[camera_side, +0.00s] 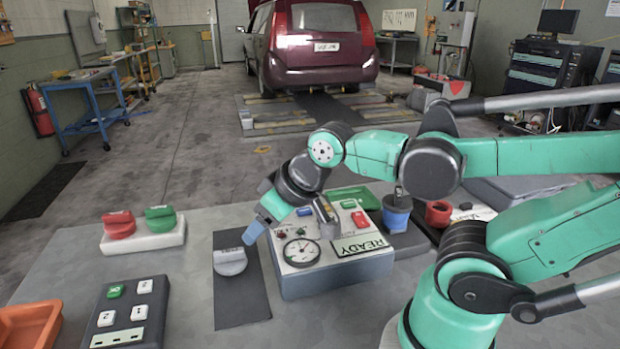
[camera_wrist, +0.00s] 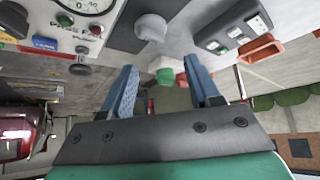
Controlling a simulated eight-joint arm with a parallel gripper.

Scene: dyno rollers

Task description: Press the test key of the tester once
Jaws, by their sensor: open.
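The tester (camera_side: 320,284) is a grey box with a light top, a round gauge (camera_side: 301,251) and a READY plate (camera_side: 358,245). On its top sit a green key (camera_side: 348,203) and a red key (camera_side: 359,219); I cannot read which is the test key. My gripper (camera_side: 262,218) has blue fingers and hangs above the left edge of the tester, apart from the keys. In the wrist view the fingers (camera_wrist: 162,85) are spread with nothing between them. The gauge (camera_wrist: 82,5) and the tester's small red and green buttons show at upper left there.
A grey cap (camera_side: 230,262) lies on a dark mat left of the tester. Red and green caps (camera_side: 160,218) sit on a white block. A dark keypad (camera_side: 125,332) and an orange tray (camera_side: 30,328) are at front left. Blue (camera_side: 396,216) and red (camera_side: 438,213) cups stand right.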

